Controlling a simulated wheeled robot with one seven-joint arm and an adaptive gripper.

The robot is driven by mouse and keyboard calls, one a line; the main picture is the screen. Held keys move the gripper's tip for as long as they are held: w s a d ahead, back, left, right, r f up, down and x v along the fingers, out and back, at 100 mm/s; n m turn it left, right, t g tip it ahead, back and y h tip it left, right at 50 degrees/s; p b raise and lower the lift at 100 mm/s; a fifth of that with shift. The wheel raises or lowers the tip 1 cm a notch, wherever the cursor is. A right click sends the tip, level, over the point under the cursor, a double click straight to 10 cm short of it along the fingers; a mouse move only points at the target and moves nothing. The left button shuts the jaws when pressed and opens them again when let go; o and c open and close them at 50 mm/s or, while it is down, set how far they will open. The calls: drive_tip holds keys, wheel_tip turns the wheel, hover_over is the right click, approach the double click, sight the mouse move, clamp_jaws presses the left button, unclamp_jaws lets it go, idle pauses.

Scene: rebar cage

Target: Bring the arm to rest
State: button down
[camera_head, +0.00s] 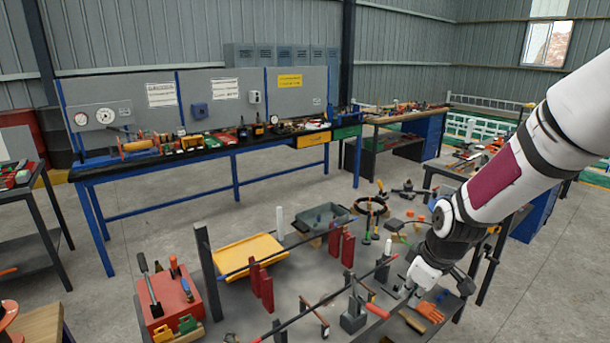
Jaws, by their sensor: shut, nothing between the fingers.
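My arm reaches in from the upper right of the head view, white and black with a dark red panel. It slopes down to my gripper (408,291), low over the right part of the grey work table (240,307). My gripper is shut and empty. The fingertips are small here and partly hard to make out. Beside it on the right lie an orange glove (429,310) and a wooden-handled tool (412,322). I cannot tell whether the fingers touch anything on the table.
Dark bars on posts (206,263) cross the table, with dark red uprights (348,249) standing along them. A yellow tray (250,257), a grey bin (322,218) and a red box (169,302) stand there too. A long blue-legged bench (106,177) runs behind, with open floor between.

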drive_tip(key=s+a+r+m+h+b, duration=0.1)
drive_tip(key=s+a+r+m, duration=0.1)
drive_tip(key=s+r, duration=0.35)
drive_tip(key=s+a+r+m+h, duration=0.1)
drive_tip(key=s+a+r+m, duration=0.15)
drive_tip(key=r, duration=0.65)
drive_tip(key=s+a+r+m+t, duration=0.1)
drive_tip(key=s+r+m, duration=0.1)
drive_tip(key=s, duration=0.4)
drive_tip(key=s+a+r+m+t+y+b, duration=0.1)
drive_tip(key=s+r, duration=0.2)
drive_tip(key=s, duration=0.3)
drive_tip(key=shift+s+a+m, duration=0.25)
drive_tip(key=shift+s+m, duration=0.05)
drive_tip(key=shift+m, duration=0.05)
